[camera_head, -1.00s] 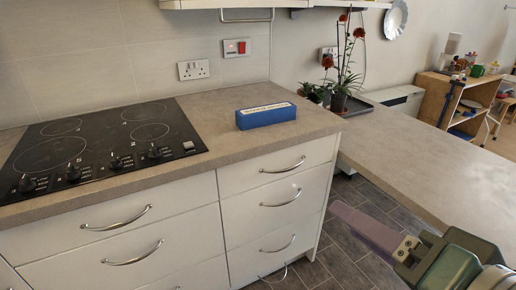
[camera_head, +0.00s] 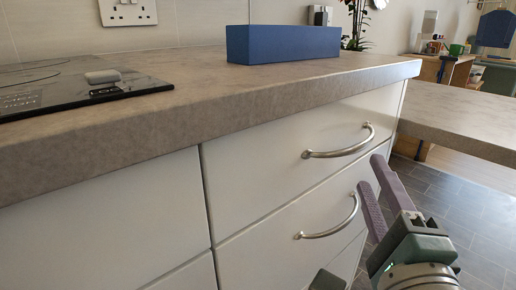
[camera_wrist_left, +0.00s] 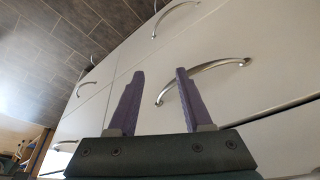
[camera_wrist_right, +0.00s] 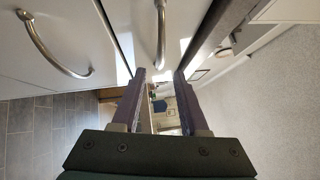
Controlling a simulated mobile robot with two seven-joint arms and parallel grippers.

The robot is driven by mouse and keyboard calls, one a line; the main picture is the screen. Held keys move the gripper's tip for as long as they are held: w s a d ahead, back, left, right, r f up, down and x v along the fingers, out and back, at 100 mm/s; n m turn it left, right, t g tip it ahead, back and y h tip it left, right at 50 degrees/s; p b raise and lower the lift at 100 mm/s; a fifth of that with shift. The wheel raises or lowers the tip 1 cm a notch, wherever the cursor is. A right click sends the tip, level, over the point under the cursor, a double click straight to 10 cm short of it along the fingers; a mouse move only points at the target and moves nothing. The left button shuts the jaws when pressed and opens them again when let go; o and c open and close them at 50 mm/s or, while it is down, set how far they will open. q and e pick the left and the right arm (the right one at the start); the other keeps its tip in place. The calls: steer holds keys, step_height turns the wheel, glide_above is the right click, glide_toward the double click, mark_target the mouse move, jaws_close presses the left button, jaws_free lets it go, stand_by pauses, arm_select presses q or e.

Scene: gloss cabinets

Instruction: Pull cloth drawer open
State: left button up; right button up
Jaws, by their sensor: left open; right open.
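The white drawer fronts look shut. The top drawer (camera_head: 265,155) has a curved metal handle (camera_head: 340,145), and a second handle (camera_head: 328,225) sits below it. None bears a mark telling which is the cloth drawer. My right gripper (camera_head: 373,174) is open and empty, just right of these handles. In the right wrist view, the top handle (camera_wrist_right: 161,35) shows ahead between the fingers, apparently not held. My left gripper (camera_wrist_left: 159,73) is open; a handle (camera_wrist_left: 205,76) shows beyond its right finger. In the head view only a dark piece, perhaps of my left gripper, shows at the bottom.
A stone-look countertop (camera_head: 170,110) overhangs the drawers, with a blue box (camera_head: 283,44) and a black hob (camera_head: 75,92) on it. A lower counter (camera_head: 465,118) extends at the right. Grey tiled floor (camera_head: 470,205) is clear at the lower right.

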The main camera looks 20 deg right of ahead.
mark_target(360, 144)
steer(key=x, duration=0.6)
steer(key=b+x, duration=0.1)
steer(key=x, duration=0.2)
steer(key=shift+d, duration=0.3)
jaws_close()
stand_by(1.1)
